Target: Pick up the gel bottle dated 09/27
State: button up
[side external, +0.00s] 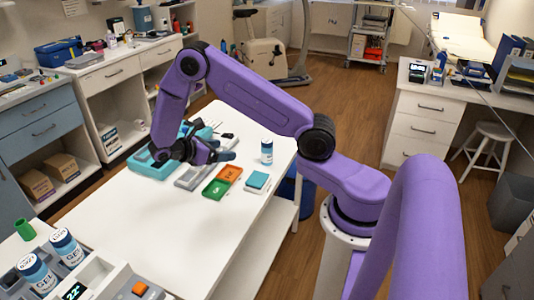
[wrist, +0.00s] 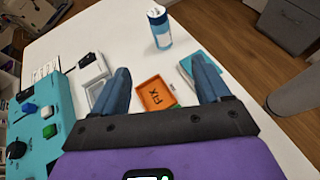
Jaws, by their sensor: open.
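Two white-and-blue bottles marked GEL, a front one (side external: 37,276) and a back one (side external: 68,250), stand in a grey-white holder at the lower left of the side external view. Another white-and-blue bottle (side external: 266,152) stands upright alone on the white table; it also shows in the wrist view (wrist: 160,30), beyond the fingertips. I cannot surely read a date on any bottle. My gripper (side external: 228,156) is over the table, left of the lone bottle and far from the holder. In the wrist view my gripper (wrist: 160,68) is open and empty, its blue fingers apart.
An orange tray (wrist: 156,96), a green tray (side external: 215,189) and a teal-topped block (side external: 256,181) lie near my gripper. A teal case (wrist: 35,115) and a grey tray (side external: 192,178) are beside them. The white table's front (side external: 170,235) is clear. A green cup (side external: 24,230) stands near the holder.

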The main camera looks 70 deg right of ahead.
jog(key=d+f, duration=0.1)
jog(key=d, duration=0.1)
send_near(263, 148)
jog(key=shift+g+h, duration=0.3)
jog(key=shift+h, duration=0.1)
jog(key=d+f, duration=0.1)
jog(key=d, duration=0.1)
jog(key=s+d+f, duration=0.1)
jog(key=d+f, duration=0.1)
jog(key=shift+s+x, duration=0.15)
jog(key=shift+x, duration=1.2)
jog(key=shift+s+x, duration=0.15)
jog(key=shift+x, duration=1.15)
jog(key=shift+r, duration=0.15)
jog(key=c, duration=1.2)
